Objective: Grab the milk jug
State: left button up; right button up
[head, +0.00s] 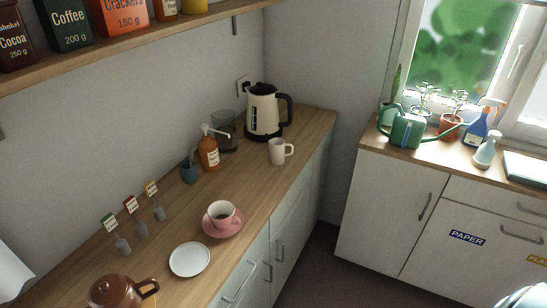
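A small white vessel with a handle on its right side (277,151) stands upright on the wooden counter, in front of the kettle. It may be the milk jug or a mug; I cannot tell a spout at this size. No other clear jug for milk shows. Neither of my grippers shows in the head view. A white and dark rounded part cut off at the bottom right corner may be of my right arm, but no fingers show there.
Close around the white vessel are a cream kettle (263,109), an orange pump bottle (208,153) and a glass container (224,131). Nearer are a cup (222,213) on a pink saucer (209,226), a white plate (190,259) and a brown teapot (113,294). A shelf (150,40) overhangs.

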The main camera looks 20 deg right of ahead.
aim_at(277, 155)
jog(key=i+l, duration=0.15)
jog(key=l, duration=0.25)
jog(key=i+l+u, duration=0.15)
jog(key=l, duration=0.6)
jog(key=i+l+u, duration=0.1)
jog(key=l, duration=0.3)
jog(key=i, duration=0.1)
